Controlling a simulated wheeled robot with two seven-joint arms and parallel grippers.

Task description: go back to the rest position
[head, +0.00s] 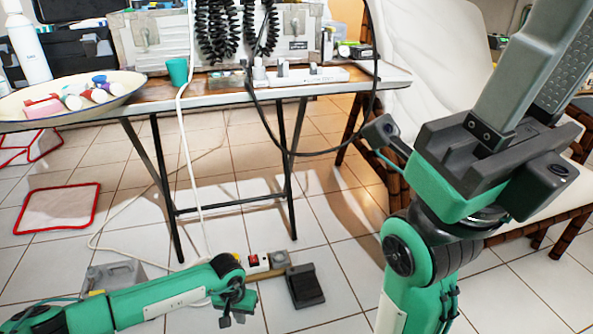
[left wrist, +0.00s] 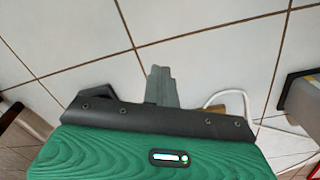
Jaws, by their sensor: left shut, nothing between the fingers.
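My left arm (head: 170,300) comes in low from the left in the head view, above the floor in front of the table. Its wrist end (head: 236,295) points down, and its fingers are hard to make out there. In the left wrist view my left gripper (left wrist: 161,72) is shut, with its grey fingers together over bare tiles and nothing between them. My right gripper (head: 540,60) stands large at the right of the head view, pointing up. Its two grey fingers are apart and a ridged inner face shows; their tips are cut off by the frame.
A folding table (head: 215,98) stands ahead, carrying a round dish (head: 20,110) with tubes, a green cup (head: 177,72) and a case. A pale chair (head: 430,60) is behind my right arm. A power strip (head: 262,262), a black block (head: 305,284) and cables lie on the tiled floor.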

